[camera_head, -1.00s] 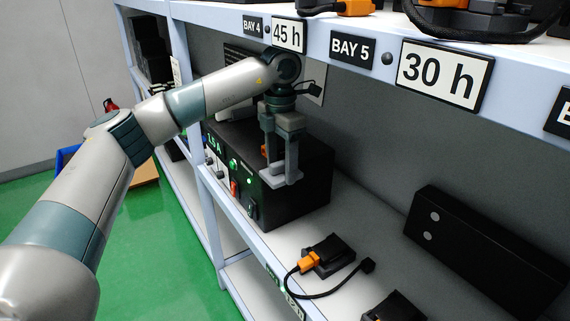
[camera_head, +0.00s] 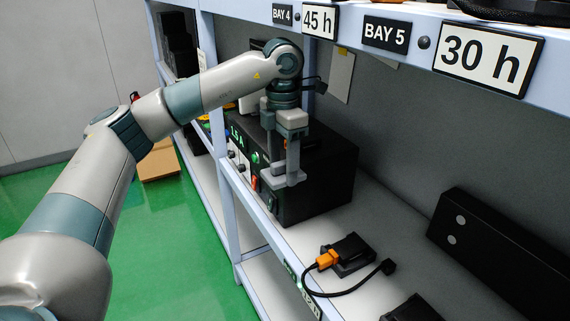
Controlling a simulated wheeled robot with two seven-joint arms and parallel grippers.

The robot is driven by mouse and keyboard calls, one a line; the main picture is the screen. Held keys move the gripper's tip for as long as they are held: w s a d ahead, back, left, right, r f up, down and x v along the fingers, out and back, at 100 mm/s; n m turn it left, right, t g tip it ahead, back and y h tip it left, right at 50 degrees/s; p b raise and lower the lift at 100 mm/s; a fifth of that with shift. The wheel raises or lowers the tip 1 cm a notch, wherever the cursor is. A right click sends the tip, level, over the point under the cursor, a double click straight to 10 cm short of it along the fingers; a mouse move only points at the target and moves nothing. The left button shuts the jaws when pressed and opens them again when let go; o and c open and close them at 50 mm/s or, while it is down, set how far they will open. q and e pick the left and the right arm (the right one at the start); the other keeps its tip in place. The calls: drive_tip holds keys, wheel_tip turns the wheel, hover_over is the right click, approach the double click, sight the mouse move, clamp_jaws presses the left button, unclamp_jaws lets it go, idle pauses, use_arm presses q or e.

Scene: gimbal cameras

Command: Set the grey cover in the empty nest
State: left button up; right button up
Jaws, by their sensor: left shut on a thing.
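My left gripper (camera_head: 287,178) hangs pointing down in front of the black box with green lit lettering, over the shelf of the rack. It is shut on a small light grey piece, which I take to be the grey cover (camera_head: 283,183); grey fingers and grey piece are hard to tell apart. A black block (camera_head: 352,250) with an orange plug and black cable lies on the shelf to the right and nearer. Part of another black block (camera_head: 412,309) shows at the bottom edge. I cannot make out which place is the empty nest. My right gripper is not in view.
The black box (camera_head: 325,185) stands on the shelf behind the gripper, close to it. A long black bar (camera_head: 500,250) lies along the back wall. The upper shelf edge with bay signs (camera_head: 387,35) runs above the arm. Shelf surface between box and bar is clear.

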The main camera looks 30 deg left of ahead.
sight(265, 170)
use_arm(q)
drive_tip(key=shift+s+a+b, duration=0.25)
drive_tip(key=shift+s+a, duration=0.15)
drive_tip(key=shift+s, duration=0.25)
drive_tip(key=shift+s+a+b, duration=0.3)
drive_tip(key=shift+s+a, duration=0.05)
drive_tip(key=shift+s, duration=0.35)
drive_tip(key=shift+s+a+b, duration=0.25)
drive_tip(key=shift+s+a, duration=0.15)
drive_tip(key=shift+s, duration=0.25)
drive_tip(key=shift+s+a+b, duration=0.15)
drive_tip(key=shift+s+a, duration=0.2)
drive_tip(key=shift+s, duration=0.2)
drive_tip(key=shift+s+a+b, duration=0.15)
drive_tip(key=shift+s+a, duration=0.15)
drive_tip(key=shift+s, duration=0.2)
drive_tip(key=s+a+b, duration=0.1)
drive_tip(key=s+a, duration=0.2)
drive_tip(key=s, duration=0.3)
drive_tip(key=shift+a+b, duration=0.25)
drive_tip(key=shift+b, duration=0.1)
